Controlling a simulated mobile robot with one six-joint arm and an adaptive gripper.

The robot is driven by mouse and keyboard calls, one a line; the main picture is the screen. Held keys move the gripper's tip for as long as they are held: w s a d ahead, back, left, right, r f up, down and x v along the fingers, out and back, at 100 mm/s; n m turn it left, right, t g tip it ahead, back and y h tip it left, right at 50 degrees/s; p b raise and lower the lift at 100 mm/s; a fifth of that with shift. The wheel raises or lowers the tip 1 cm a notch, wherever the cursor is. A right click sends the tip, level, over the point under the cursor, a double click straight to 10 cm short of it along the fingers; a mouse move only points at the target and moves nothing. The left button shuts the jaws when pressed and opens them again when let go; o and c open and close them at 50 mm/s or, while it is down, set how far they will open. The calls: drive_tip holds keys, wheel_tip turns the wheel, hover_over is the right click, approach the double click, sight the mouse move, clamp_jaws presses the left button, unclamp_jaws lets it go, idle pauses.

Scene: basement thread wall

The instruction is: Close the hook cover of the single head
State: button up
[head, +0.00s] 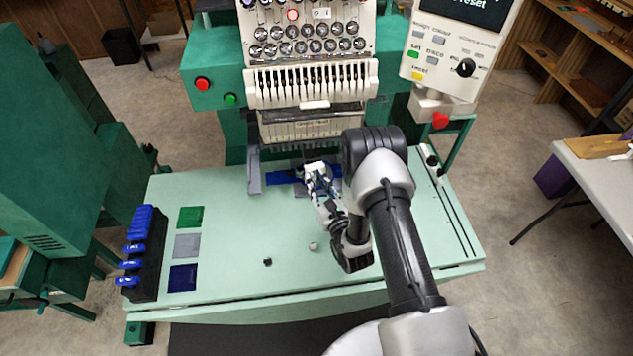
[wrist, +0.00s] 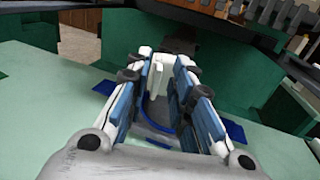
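The single head (head: 305,75) of the embroidery machine stands at the back centre, over the green table. My gripper (head: 316,172) reaches in low below its needle row. In the wrist view my gripper (wrist: 168,68) has its two blue-padded fingers apart. A small white upright tab (wrist: 158,78) shows between the fingertips; I cannot tell whether it touches them. A curved blue part (wrist: 150,112) lies on a grey piece below the fingers. In the head view a flat blue piece (head: 284,178) shows beside my gripper. The hook cover cannot be told apart clearly, as my gripper hides much of that spot.
The green table (head: 235,270) is mostly clear in front. Green, grey and blue squares (head: 187,245) lie at left beside a black rack with blue pieces (head: 143,250). Two small pieces (head: 267,262) lie near the middle. A control panel (head: 455,50) hangs at upper right.

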drive_tip(key=shift+s, duration=0.15)
drive_tip(key=v, duration=0.7)
drive_tip(key=shift+s, duration=0.15)
